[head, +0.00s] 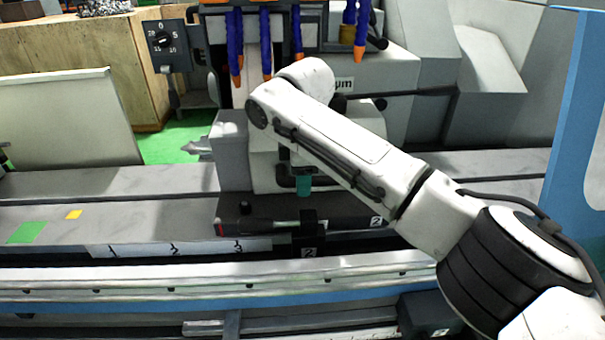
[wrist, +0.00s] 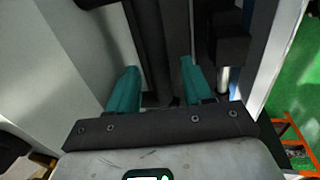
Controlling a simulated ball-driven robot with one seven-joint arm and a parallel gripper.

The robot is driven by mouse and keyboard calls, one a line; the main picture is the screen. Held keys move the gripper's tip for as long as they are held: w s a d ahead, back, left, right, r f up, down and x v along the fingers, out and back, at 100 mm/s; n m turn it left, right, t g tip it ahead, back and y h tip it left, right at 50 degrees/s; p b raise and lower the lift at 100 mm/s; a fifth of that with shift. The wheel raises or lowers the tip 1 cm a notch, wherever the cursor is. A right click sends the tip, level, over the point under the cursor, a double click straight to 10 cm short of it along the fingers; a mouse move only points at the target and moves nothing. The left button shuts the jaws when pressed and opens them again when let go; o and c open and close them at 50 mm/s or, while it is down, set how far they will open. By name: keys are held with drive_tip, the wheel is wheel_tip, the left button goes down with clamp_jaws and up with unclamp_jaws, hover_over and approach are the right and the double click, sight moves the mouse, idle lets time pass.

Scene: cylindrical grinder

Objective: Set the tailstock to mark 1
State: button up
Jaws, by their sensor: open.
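The tailstock (head: 232,160) is a grey block on the machine bed in the head view. A dark lever (head: 265,227) with a red end lies along the front of the base. A white scale (head: 205,249) with marks 1, 2 and 3 runs along the bed's front. My gripper (head: 303,185) points down in front of the tailstock, above the lever's right part. In the wrist view my gripper (wrist: 160,85) has its teal fingers apart, with dark parts showing between and beyond them. I see no contact.
A pale panel (head: 75,115) stands at the back left. Blue hoses (head: 265,45) with orange tips hang above. A blue frame (head: 567,110) is at the right.

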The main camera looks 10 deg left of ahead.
clamp_jaws()
idle(0.4)
